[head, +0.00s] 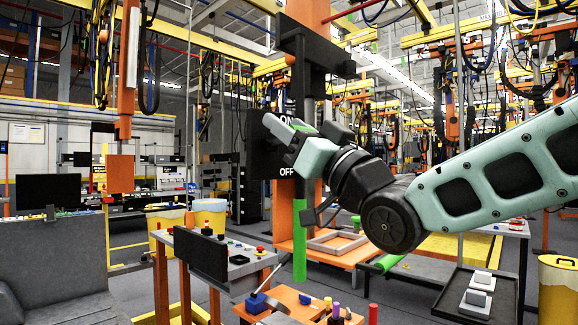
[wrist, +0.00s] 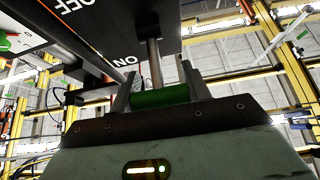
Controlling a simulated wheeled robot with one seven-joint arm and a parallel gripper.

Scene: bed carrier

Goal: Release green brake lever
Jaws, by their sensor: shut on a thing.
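The brake lever's green handle (wrist: 160,97) lies between the two fingers of my gripper (wrist: 159,82) in the wrist view. A grey rod (wrist: 153,52) runs from the handle to the black panel (wrist: 110,38) marked ON and OFF. In the head view, my gripper (head: 287,132) is at the black panel (head: 268,150), level with the ON label and above the OFF label. A bit of green (head: 304,128) shows at the fingers there. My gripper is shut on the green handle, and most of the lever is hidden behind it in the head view.
A black and orange column (head: 298,75) rises behind the panel, with a green upright bar (head: 299,245) below. A control desk (head: 215,255) with buttons and a second orange panel (head: 290,302) with small levers stand below. A black tray (head: 478,298) is at lower right.

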